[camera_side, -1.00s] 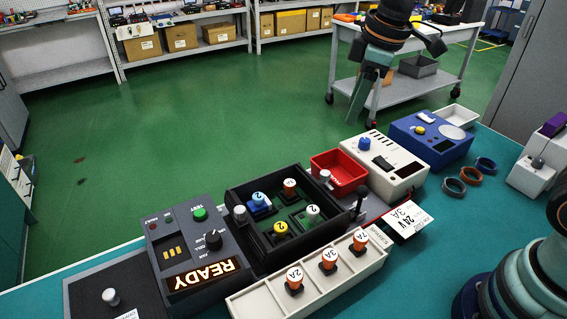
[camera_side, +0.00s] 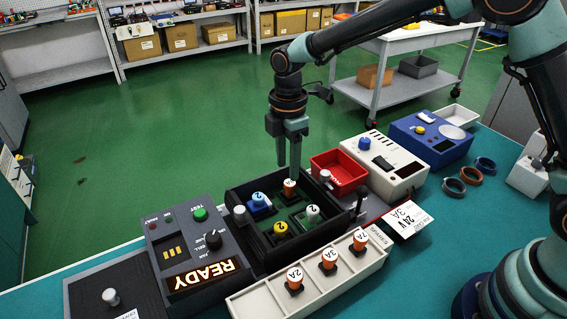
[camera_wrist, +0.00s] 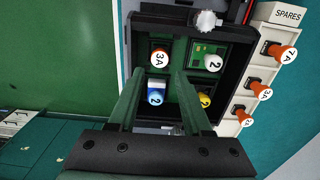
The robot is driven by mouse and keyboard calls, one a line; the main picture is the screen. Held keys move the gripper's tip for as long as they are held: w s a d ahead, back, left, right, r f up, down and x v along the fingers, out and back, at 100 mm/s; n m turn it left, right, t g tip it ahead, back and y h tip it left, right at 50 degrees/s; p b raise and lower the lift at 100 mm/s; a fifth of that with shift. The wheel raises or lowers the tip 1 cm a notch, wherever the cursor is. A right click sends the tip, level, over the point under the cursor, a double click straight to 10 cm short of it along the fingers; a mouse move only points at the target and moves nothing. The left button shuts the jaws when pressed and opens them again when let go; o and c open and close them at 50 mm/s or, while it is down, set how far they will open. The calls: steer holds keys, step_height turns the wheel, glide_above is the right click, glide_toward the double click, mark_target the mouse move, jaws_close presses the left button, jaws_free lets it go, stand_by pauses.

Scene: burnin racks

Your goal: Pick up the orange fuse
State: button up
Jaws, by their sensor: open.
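An orange fuse with a white top marked 3A stands upright in the far corner of the black rack in the side view (camera_side: 289,188) and in the wrist view (camera_wrist: 158,57). My gripper (camera_side: 288,160) hangs pointing down just above this fuse, open. In the wrist view its two fingers (camera_wrist: 158,78) are spread, and the fuse shows between and beyond their tips. I cannot tell whether a finger touches it. Several more orange fuses stand in the white spares tray (camera_side: 247,306), with tops marked 2A, 3A and 7A.
A grey READY panel (camera_side: 160,240) is at left. A red bin (camera_side: 345,178) and a white instrument (camera_side: 405,180) stand right of the rack.

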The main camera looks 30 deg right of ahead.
mark_target(290, 183)
steer(key=shift+d+f, duration=0.2)
steer(key=shift+f, duration=1.55)
steer(key=shift+d+f, duration=0.15)
steer(key=shift+f, duration=1.55)
steer(key=shift+c, duration=0.3)
jaws_close()
